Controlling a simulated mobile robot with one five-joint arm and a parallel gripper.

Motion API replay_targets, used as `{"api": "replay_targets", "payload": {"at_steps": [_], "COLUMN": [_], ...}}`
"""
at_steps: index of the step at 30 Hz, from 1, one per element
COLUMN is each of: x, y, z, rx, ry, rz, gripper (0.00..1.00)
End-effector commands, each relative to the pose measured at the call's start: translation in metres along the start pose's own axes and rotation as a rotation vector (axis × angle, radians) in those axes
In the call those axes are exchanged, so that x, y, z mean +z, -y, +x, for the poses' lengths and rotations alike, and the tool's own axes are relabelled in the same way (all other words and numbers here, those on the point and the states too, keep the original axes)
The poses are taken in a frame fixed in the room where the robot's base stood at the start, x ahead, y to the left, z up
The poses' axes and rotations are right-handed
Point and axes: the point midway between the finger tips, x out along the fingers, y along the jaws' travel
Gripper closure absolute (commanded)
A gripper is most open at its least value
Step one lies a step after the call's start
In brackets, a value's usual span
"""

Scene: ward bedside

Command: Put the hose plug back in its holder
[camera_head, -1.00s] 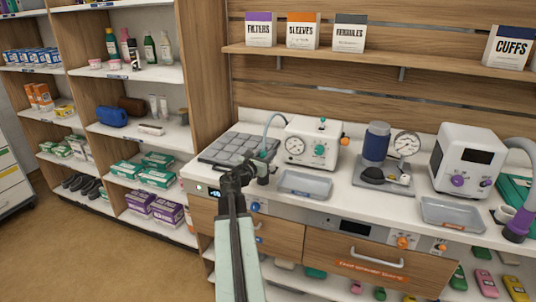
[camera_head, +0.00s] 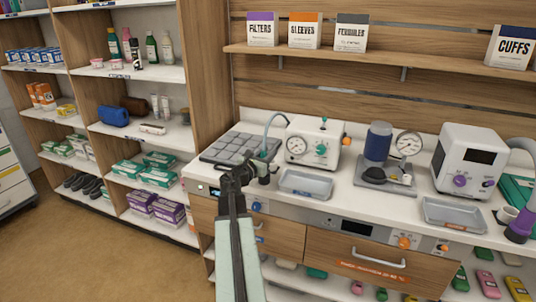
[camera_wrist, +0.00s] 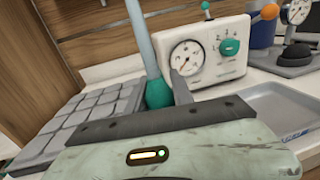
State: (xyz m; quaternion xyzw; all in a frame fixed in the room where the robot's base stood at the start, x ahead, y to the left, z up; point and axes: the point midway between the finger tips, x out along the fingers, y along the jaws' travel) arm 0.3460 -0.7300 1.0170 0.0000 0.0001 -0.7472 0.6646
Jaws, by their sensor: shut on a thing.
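The hose plug (camera_wrist: 158,93) is a teal-green piece on the end of a pale blue hose (camera_wrist: 143,38), upright in the wrist view. My gripper is shut on the plug above the counter, between the grey pad and the left tray. The plug's lower end is hidden behind my gripper body. I cannot clearly make out its holder.
The white gauge machine (camera_head: 314,142) stands just behind. A grey segmented pad (camera_head: 228,146) lies left and a tray (camera_head: 306,184) right. Further right are a blue-cylinder gauge unit (camera_head: 377,150), a white monitor (camera_head: 468,160), another tray (camera_head: 452,214) and a purple-ended hose (camera_head: 521,226).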

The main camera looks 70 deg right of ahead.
Motion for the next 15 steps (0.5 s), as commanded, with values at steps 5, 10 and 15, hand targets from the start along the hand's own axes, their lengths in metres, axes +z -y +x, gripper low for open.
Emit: {"api": "replay_targets", "payload": {"at_steps": [5,10,15], "x": [-0.0048,-0.0082,-0.0116], "y": [0.0002,0.0004,0.0005], "z": [0.0001,0.0003,0.0003], "rx": [0.000,-0.001,-0.001], "ry": [0.000,0.000,0.000], "rz": [0.000,0.000,0.000], "gripper": [1.00,1.00,1.00]}}
